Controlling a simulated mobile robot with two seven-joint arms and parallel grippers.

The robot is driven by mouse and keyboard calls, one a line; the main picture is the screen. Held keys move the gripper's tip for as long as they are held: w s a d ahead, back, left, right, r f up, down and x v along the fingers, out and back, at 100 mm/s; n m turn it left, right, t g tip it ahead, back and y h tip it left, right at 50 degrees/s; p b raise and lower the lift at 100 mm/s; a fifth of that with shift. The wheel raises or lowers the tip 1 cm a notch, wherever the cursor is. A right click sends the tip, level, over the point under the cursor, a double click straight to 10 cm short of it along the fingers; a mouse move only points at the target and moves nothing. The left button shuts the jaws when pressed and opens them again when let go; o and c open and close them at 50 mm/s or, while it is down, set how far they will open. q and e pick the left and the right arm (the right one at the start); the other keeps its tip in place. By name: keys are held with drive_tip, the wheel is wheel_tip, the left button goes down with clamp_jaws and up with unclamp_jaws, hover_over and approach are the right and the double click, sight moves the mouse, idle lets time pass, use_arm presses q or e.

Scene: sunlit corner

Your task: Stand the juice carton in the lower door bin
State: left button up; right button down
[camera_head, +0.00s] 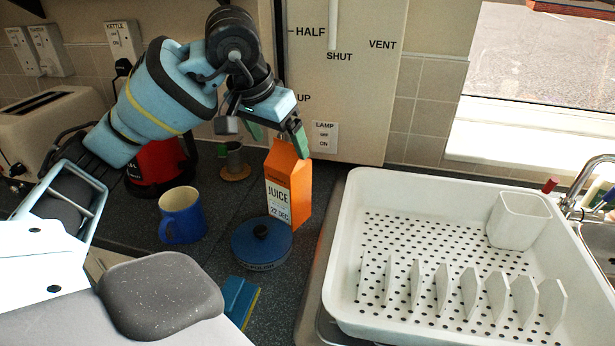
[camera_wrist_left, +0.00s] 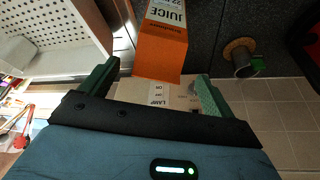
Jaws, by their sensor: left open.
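The orange juice carton (camera_head: 288,190) stands upright on the dark worktop, its label reading JUICE and 22 DEC. My left gripper (camera_head: 277,137) is open at the carton's gabled top, one green-tipped finger close to the top's right side. In the left wrist view the carton (camera_wrist_left: 163,48) shows just beyond the gap between the open fingers (camera_wrist_left: 153,82). Nothing is held; whether a finger touches the carton I cannot tell. No door bin shows in either view. My right gripper is not in view.
A red kettle (camera_head: 157,168) is behind the mug. A white dish rack (camera_head: 343,262) fills the right side, beside the tap (camera_head: 585,180).

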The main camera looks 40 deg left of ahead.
sight(284, 154)
use_arm(q)
drive_tip(key=shift+s, duration=0.15)
drive_tip(key=shift+f, duration=0.25)
drive_tip(key=shift+x, duration=3.6)
drive_tip(key=shift+r, duration=0.1)
drive_tip(key=shift+c, duration=0.4)
clamp_jaws()
